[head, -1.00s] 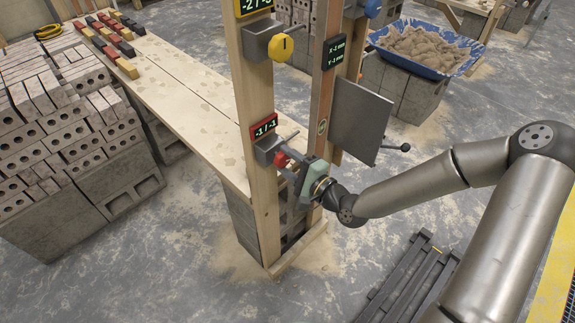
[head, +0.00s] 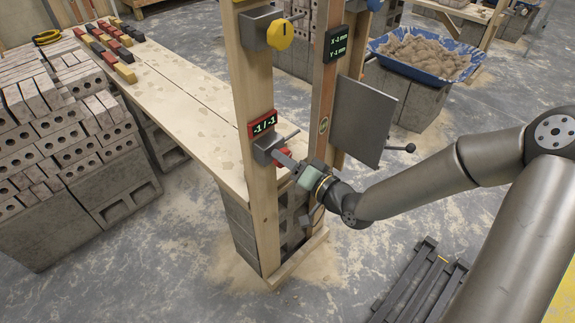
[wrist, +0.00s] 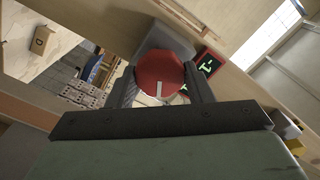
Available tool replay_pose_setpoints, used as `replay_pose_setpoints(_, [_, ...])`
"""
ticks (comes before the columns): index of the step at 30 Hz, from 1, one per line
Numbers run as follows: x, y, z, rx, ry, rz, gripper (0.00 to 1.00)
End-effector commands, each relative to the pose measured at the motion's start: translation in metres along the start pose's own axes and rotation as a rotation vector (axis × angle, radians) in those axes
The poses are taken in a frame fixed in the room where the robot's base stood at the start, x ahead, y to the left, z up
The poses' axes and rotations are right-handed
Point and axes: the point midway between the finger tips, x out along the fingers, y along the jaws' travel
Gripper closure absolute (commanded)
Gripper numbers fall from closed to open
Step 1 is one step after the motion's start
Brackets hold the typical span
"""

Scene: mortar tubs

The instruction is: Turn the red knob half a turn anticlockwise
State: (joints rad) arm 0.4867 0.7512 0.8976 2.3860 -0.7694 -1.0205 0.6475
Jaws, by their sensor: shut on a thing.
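The red knob (head: 284,152) sits on a grey housing (head: 265,148) low on the front wooden post, mostly hidden by my gripper in the head view. In the wrist view the red knob (wrist: 160,70) is a faceted disc with a white mark on its lower edge in the picture. My gripper (head: 287,163) is shut on it, one dark finger on each side; the fingers also show in the wrist view (wrist: 162,90). A red-framed display (head: 263,123) above the knob reads "-1 / -1".
A yellow knob (head: 281,35) is higher on the same post. A dark display (head: 336,43) reading X -1 mm, Y -1 mm and a grey panel (head: 363,120) with a lever are on the post behind. A plank bench (head: 185,95) runs left; bricks (head: 60,140) are stacked beside it.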

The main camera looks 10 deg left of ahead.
Motion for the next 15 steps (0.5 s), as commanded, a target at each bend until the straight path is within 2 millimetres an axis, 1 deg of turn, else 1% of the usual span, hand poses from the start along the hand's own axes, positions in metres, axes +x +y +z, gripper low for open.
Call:
replay_pose_setpoints(1, [-0.0004,0.0032,0.0013,-0.047,0.001,0.002,0.76])
replay_pose_setpoints(15, [-0.0003,0.0026,0.0015,-0.494,0.0,0.001,0.76])
